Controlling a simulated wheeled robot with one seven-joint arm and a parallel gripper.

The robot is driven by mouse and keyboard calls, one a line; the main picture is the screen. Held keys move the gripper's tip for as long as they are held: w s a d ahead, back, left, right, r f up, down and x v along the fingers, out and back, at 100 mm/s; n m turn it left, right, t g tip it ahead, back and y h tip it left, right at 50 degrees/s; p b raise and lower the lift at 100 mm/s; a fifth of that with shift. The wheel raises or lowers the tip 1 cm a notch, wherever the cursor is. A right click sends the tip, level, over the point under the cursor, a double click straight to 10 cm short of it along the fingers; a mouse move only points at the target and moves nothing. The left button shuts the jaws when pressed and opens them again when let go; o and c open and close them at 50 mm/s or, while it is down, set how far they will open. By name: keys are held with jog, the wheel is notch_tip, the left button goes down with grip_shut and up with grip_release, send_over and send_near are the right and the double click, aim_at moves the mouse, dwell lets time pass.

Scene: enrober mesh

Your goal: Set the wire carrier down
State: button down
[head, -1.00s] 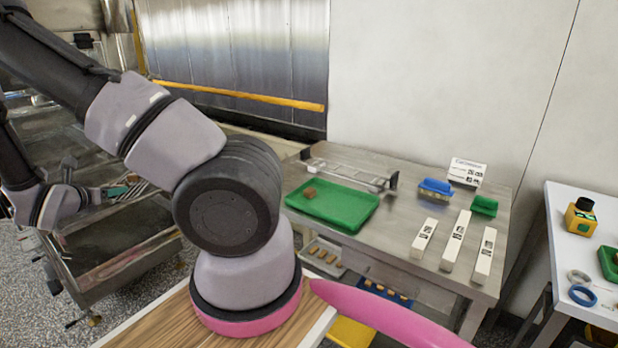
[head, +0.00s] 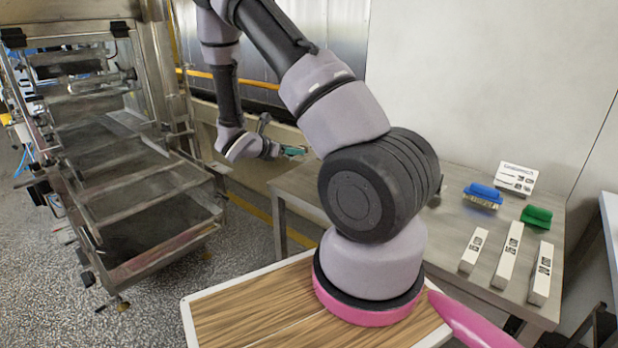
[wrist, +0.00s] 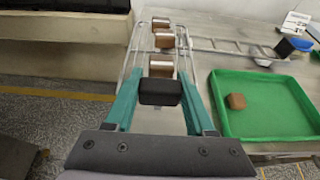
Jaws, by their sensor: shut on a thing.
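In the wrist view my gripper (wrist: 160,76) has its two teal fingers shut on the black grip block (wrist: 160,92) of the wire carrier (wrist: 186,62). The carrier reaches forward from the fingers, with 3 brown pieces (wrist: 161,65) in a row on its wires. Beneath it lies the left part of the steel table (wrist: 210,62); I cannot tell the height gap. In the head view my gripper (head: 293,151) is near the table's far left end (head: 290,183), and the carrier is mostly hidden behind my arm.
A green tray (wrist: 290,137) with one brown piece (wrist: 236,101) lies right of the carrier. A ladder-like metal rack (wrist: 225,45) lies behind it. A blue brush (head: 484,195), a sign (head: 516,178) and white labelled bars (head: 508,255) occupy the table's right. The mesh machine (head: 140,190) stands left.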

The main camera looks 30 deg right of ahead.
send_over(293, 186)
notch_tip(293, 186, down, 5)
jog(key=shift+d+r, duration=0.15)
jog(key=shift+r, duration=0.05)
notch_tip(293, 186, down, 5)
jog(key=shift+f, duration=0.1)
jog(key=shift+c, duration=1.2)
grip_release()
